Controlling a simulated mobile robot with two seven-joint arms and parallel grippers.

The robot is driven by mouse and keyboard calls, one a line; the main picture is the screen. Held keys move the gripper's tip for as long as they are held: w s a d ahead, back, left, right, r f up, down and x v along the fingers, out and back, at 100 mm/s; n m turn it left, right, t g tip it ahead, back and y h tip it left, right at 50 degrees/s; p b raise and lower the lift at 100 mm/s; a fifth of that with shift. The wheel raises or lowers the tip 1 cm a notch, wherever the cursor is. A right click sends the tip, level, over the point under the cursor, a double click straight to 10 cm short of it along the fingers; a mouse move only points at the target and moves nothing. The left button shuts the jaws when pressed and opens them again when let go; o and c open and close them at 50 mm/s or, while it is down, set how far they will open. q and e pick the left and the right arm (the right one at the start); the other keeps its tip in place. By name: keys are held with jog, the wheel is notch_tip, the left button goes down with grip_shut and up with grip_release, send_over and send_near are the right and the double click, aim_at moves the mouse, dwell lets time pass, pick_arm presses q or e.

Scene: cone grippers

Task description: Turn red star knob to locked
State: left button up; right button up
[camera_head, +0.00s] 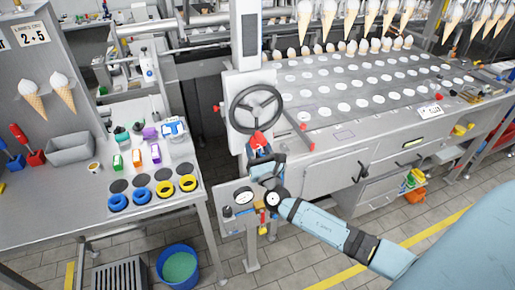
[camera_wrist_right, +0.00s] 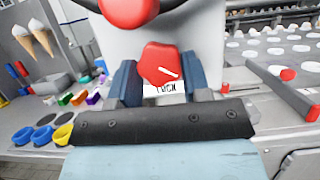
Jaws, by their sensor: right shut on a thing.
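The red star knob (camera_wrist_right: 160,66) is on the white machine column, just above a small label that reads partly as "LOCK". It has a white pointer line that slants down to the right in the right wrist view. In the head view the red knob (camera_head: 258,141) shows below the black handwheel. My right gripper (camera_wrist_right: 158,84) has its two blue fingers on either side of the knob and is shut on it. The right gripper in the head view (camera_head: 260,152) reaches up to the column from below. My left gripper is not in view.
The black handwheel (camera_head: 256,109) sits right above the knob. A red-tipped lever (camera_head: 303,142) sticks out to the right of it. A steel table (camera_head: 60,215) with blue and yellow rings stands at left. A blue bucket (camera_head: 178,268) is on the floor.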

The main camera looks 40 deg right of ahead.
jog(key=shift+f+m+g+h+b, duration=0.25)
jog(key=shift+m+h+b, duration=0.35)
jog(key=shift+m+b, duration=0.5)
jog(key=m+g+h+b, duration=0.1)
jog(key=m+b, duration=0.1)
jog(key=m, duration=0.1)
jog(key=shift+a+m+h, duration=0.15)
jog(key=shift+m+h, duration=0.15)
jog(key=shift+h, duration=0.1)
jog(key=m+b, duration=0.1)
jog(key=m+g+h, duration=0.1)
jog(key=m, duration=0.1)
jog(key=m+b, duration=0.1)
jog(key=shift+a+r+m+g+h+b, duration=0.1)
jog(key=shift+r+m+g+h+b, duration=0.15)
jog(key=shift+m+h+b, duration=0.15)
jog(key=shift+a+r+m+g+h+b, duration=0.15)
jog(key=shift+m+g, duration=0.25)
jog(key=shift+m, duration=0.6)
jog(key=shift+d+r+m+g+h+b, duration=0.1)
jog(key=shift+m+g+h+b, duration=0.25)
jog(key=shift+m, duration=0.95)
jog(key=o, duration=0.9)
